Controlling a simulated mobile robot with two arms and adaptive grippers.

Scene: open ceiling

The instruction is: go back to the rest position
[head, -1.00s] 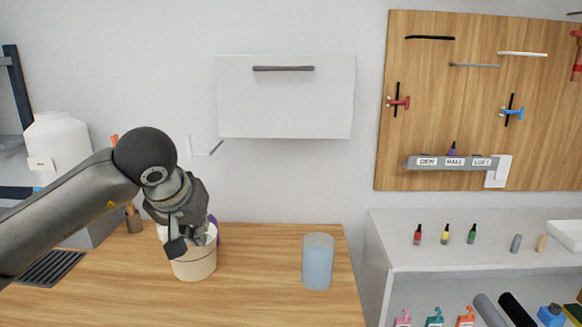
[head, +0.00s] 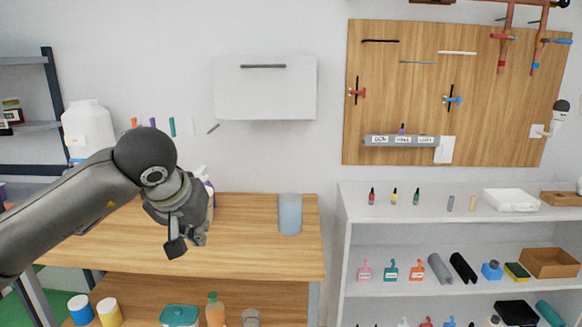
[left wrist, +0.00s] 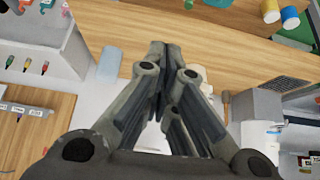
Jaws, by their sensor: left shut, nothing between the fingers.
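My left gripper (head: 187,243) is in the head view, its arm coming in from the left. It hangs in front of the wooden counter (head: 255,255), with its fingers pointing down. In the left wrist view its fingers (left wrist: 158,50) are closed together with nothing between them. My right gripper is in neither view.
A blue translucent cup (head: 290,214) stands on the counter at right. A white bottle (head: 88,130) is behind my arm. A grey shelf unit (head: 345,235) with small bottles stands at right, below a wooden tool board (head: 400,90). The counter between gripper and cup is clear.

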